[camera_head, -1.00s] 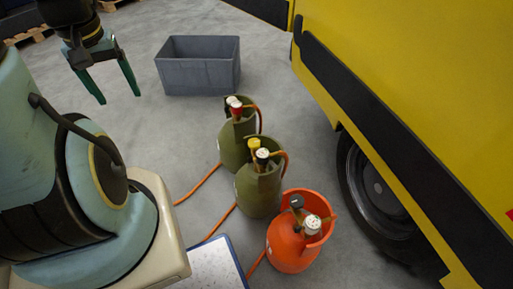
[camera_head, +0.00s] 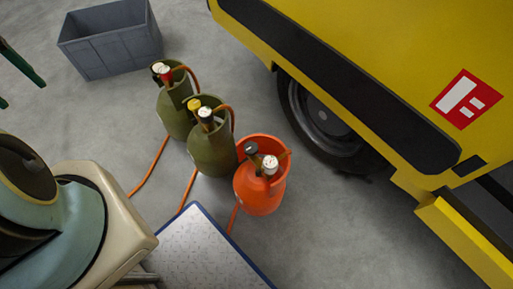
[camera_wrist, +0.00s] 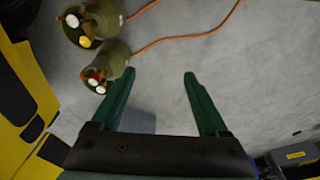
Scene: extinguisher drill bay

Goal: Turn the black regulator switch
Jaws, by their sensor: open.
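The black regulator switch (camera_head: 251,148) is a dark knob on top of the orange cylinder (camera_head: 259,192), beside a white gauge (camera_head: 270,164). Two olive green cylinders stand behind it: the nearer (camera_head: 212,150) has a yellow knob (camera_head: 194,104), the farther (camera_head: 176,115) a red knob (camera_head: 165,72). My gripper (camera_head: 22,94) is at the left edge of the head view, partly cut off, well away from the orange cylinder. In the wrist view my gripper (camera_wrist: 160,74) has its green fingers spread and nothing between them. The orange cylinder is outside the wrist view.
A grey bin (camera_head: 112,45) stands at the upper left. A yellow vehicle (camera_head: 400,40) with a black wheel (camera_head: 318,115) is close on the right of the cylinders. Orange hoses (camera_head: 150,165) and a blue-edged speckled panel (camera_head: 205,255) lie in front. Floor (camera_head: 330,230) is clear at lower right.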

